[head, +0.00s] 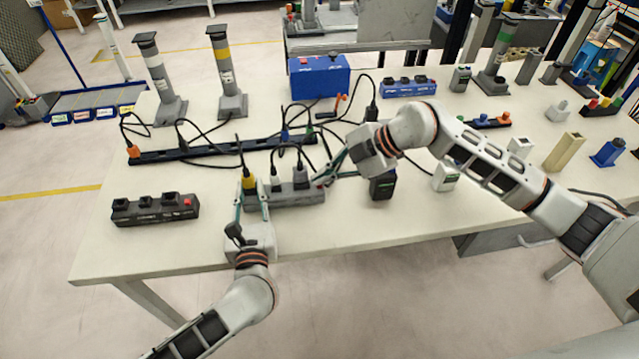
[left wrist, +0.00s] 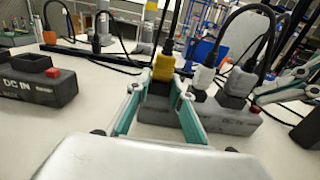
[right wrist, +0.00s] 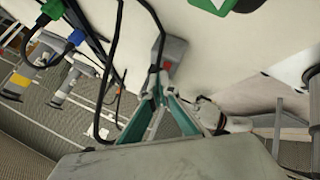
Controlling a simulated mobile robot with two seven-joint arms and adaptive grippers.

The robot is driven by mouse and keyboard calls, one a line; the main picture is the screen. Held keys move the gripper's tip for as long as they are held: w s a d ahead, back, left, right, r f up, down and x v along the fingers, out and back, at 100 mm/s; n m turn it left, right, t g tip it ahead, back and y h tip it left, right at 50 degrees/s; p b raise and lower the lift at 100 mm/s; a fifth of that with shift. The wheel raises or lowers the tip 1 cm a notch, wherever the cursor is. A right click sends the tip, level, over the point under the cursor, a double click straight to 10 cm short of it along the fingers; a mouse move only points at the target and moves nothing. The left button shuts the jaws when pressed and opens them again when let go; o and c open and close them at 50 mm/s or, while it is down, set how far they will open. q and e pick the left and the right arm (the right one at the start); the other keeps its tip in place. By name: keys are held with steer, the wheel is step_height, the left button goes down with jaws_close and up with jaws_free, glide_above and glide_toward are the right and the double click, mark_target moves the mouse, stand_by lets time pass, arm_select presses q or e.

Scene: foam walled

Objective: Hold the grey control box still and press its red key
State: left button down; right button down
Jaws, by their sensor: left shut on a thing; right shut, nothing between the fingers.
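The grey control box (head: 290,200) lies near the table's front edge, with a yellow plug (head: 248,184) and paler plugs in its top. In the right wrist view a small reddish patch, seemingly the red key (right wrist: 167,65), shows just beyond the tips (right wrist: 155,82). I cannot tell whether they touch it. The fingers hide the key in the head view.
A black box with a red key (head: 155,209) lies to the left. A long black strip (head: 215,148) with cabled plugs lies behind. A black block (head: 382,186) and a white block (head: 445,177) stand to the right. A blue box (head: 320,78) stands behind.

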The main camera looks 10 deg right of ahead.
steer(key=shift+f, duration=0.5)
stand_by(0.6)
steer(key=shift+r, duration=0.95)
step_height(320, 180, up, 5)
stand_by(0.5)
stand_by(0.4)
arm_select(q)
steer(key=c, duration=1.7)
jaws_free()
steer(key=shift+s, duration=0.1)
